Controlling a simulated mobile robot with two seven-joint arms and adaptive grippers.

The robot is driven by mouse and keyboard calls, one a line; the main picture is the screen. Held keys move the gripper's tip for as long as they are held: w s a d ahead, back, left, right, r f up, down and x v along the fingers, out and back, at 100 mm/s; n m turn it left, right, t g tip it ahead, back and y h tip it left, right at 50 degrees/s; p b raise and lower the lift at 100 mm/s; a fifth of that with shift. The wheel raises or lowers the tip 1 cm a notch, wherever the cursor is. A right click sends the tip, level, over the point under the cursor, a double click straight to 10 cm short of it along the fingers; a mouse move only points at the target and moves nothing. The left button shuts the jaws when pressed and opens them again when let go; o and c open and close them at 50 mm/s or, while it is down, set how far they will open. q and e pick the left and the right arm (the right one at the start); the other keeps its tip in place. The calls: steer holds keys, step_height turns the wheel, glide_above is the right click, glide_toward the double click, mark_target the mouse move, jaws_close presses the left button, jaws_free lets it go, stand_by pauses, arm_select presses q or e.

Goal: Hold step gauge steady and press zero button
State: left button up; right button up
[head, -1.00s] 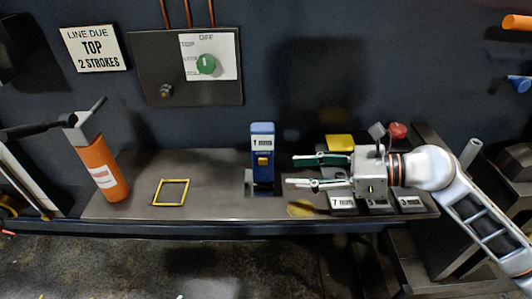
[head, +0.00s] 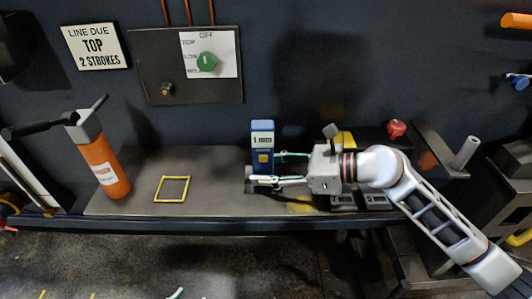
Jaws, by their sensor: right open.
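The step gauge (head: 262,138) is a blue upright block with a small white display and a yellow button (head: 263,157) on its front. It stands on the grey shelf. My right gripper (head: 265,168) comes in from the right. Its fingers are open and spread, one reaching behind or beside the gauge's right side and one in front of its lower part. I cannot tell whether either finger touches the gauge. The near finger covers part of the gauge's base. My left gripper is not in view.
The grey shelf (head: 220,185) has a yellow square outline (head: 172,189) left of the gauge. An orange cylinder (head: 105,165) stands at the left. Numbered blocks (head: 343,201) lie under my right gripper. A panel with a green knob (head: 207,61) is on the wall.

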steer(key=shift+c, duration=0.4)
steer(key=c, duration=0.8)
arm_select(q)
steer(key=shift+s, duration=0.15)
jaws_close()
arm_select(e)
steer(key=shift+c, duration=0.2)
